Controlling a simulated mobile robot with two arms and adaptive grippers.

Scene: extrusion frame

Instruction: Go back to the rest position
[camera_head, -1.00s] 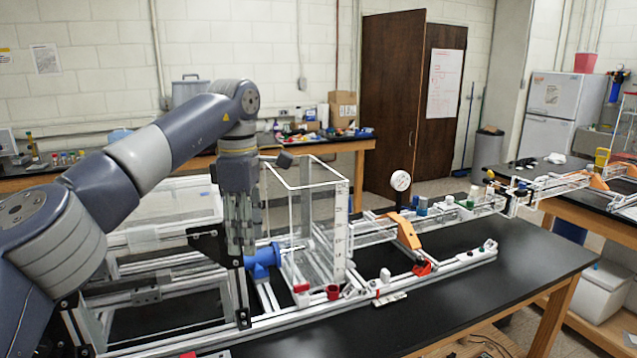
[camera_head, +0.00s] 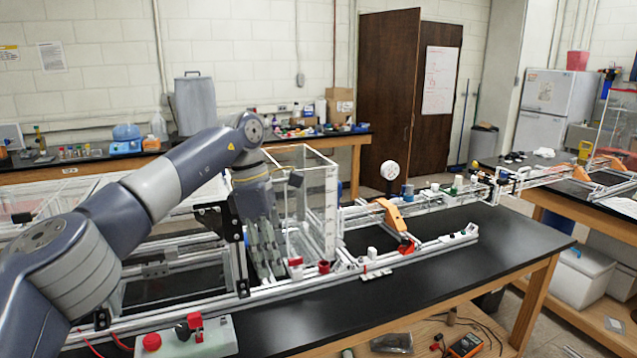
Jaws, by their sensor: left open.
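My left arm comes in from the left, and its gripper (camera_head: 265,255) points down beside the extrusion frame (camera_head: 200,311). The gripper is open, and I see nothing between its fingers. It overlaps the left side of the clear box (camera_head: 318,210) in the picture; I cannot tell whether it touches anything. A black bracket plate (camera_head: 232,245) stands upright just left of the gripper. My right gripper is not in view.
The black table (camera_head: 440,270) has free room at its front right. A control box with a red button (camera_head: 151,342) sits at the front left. An orange bracket (camera_head: 391,214) and a round gauge (camera_head: 390,170) stand on the frame's right part. A fridge (camera_head: 543,112) stands behind.

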